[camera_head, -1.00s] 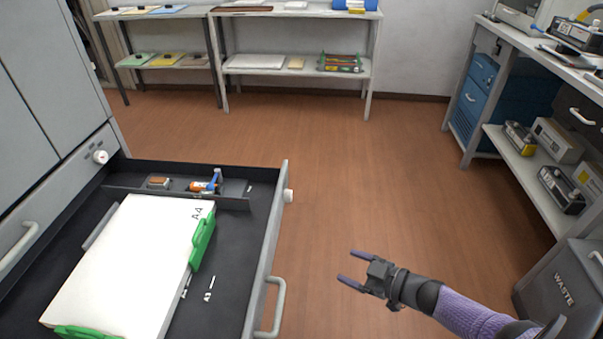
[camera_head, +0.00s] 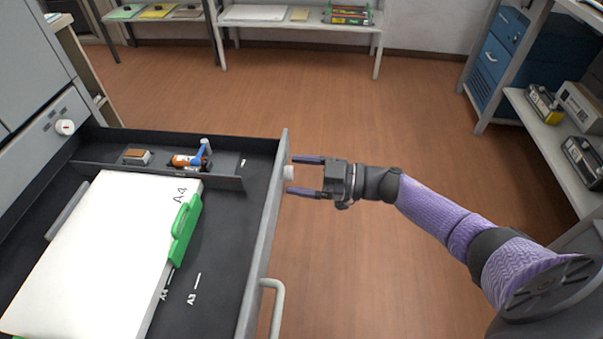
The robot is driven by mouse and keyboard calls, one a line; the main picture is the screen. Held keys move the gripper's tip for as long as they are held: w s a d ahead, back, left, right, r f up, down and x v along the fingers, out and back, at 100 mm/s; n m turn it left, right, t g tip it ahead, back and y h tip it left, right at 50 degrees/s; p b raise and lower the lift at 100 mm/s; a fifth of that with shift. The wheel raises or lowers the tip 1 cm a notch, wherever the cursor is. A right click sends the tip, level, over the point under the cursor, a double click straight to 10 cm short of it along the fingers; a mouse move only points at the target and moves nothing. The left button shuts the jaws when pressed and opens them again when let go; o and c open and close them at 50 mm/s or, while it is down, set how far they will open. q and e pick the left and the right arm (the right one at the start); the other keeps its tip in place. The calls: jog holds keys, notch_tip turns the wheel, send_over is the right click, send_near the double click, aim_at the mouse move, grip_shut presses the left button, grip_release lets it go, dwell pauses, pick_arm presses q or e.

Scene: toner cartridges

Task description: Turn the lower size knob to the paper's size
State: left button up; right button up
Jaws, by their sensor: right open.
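An open drawer (camera_head: 262,215) holds a white paper stack (camera_head: 95,250) marked A4, with a green guide (camera_head: 184,229) at its right side. A white knob (camera_head: 289,173) sits on the outside of the drawer's front panel, near its far end. My right gripper (camera_head: 290,175) is open, with one finger on each side of this knob; whether the fingers touch it I cannot tell. Another white knob (camera_head: 65,127) is on the grey machine's face at the left. The knobs' markings are too small to read. My left gripper is not in view.
A drawer handle (camera_head: 275,305) juts out below my right gripper. An orange and blue item (camera_head: 191,159) and a small brown block (camera_head: 137,156) lie in the drawer's far compartment. Shelves (camera_head: 545,125) stand at the right. The floor between is clear.

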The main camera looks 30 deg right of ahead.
jog(key=shift+c, duration=1.6)
grip_shut()
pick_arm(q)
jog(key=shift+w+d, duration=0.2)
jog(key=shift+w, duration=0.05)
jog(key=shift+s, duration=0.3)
pick_arm(e)
jog(key=shift+n, duration=0.3)
pick_arm(q)
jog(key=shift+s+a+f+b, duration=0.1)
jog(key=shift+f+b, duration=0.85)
jog(key=shift+b, duration=0.05)
pick_arm(e)
jog(key=n, duration=0.9)
jog(key=shift+d, duration=0.1)
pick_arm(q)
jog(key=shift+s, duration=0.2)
pick_arm(e)
jog(key=shift+n, duration=0.3)
